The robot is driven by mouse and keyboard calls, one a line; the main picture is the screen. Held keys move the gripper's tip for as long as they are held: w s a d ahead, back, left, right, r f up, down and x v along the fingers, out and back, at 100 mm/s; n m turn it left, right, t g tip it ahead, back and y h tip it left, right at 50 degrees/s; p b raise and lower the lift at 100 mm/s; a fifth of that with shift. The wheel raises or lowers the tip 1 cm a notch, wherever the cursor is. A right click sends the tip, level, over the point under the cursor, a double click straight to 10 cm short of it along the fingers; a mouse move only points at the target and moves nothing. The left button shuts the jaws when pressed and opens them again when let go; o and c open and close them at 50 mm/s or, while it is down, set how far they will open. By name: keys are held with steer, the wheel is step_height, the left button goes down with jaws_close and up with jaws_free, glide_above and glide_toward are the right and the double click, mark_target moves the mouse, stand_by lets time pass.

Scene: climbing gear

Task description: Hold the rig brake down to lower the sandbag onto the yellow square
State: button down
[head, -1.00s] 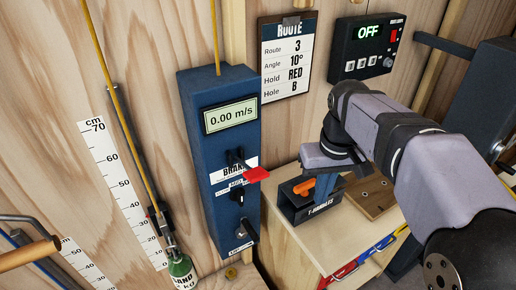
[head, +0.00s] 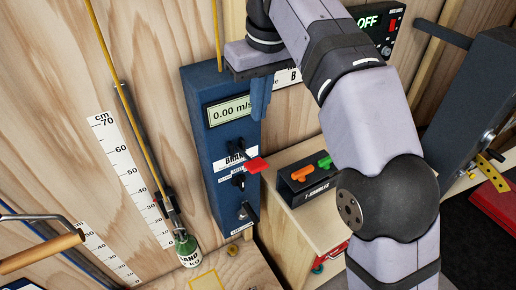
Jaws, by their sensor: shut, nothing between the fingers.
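The rig brake is a red paddle lever (head: 257,165) sticking out from the front of a tall blue box (head: 222,195) on the wooden wall. The box display (head: 228,111) begins with 0.00. The green sandbag weight (head: 187,252) hangs at the end of the rope beside the centimetre scale (head: 130,165), near its bottom. The yellow square (head: 203,287) is an outline on the wooden surface at the bottom edge, partly cut off. My gripper (head: 259,110) points down above the red lever, apart from it, with its blue fingers together and empty.
A black T-handles holder (head: 300,183) with orange and green handles stands on the wooden cabinet to the right. A control box reading OFF (head: 368,22) is on the wall behind my arm. A wooden-handled bar (head: 40,252) sits at lower left.

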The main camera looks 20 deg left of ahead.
steer(key=shift+f, duration=0.1)
stand_by(0.3)
glide_above(257, 163)
step_height(257, 163, down, 10)
steer(key=shift+w+a+f, duration=0.1)
steer(key=shift+a+f, duration=0.05)
steer(key=shift+f, duration=0.1)
steer(key=shift+s+d+f, duration=0.15)
steer(key=shift+d+f, duration=0.05)
steer(key=shift+f, duration=0.55)
steer(key=shift+s+d+f, duration=0.15)
steer(key=shift+f, duration=0.55)
steer(key=shift+f+b, duration=0.2)
steer(key=shift+b, duration=0.15)
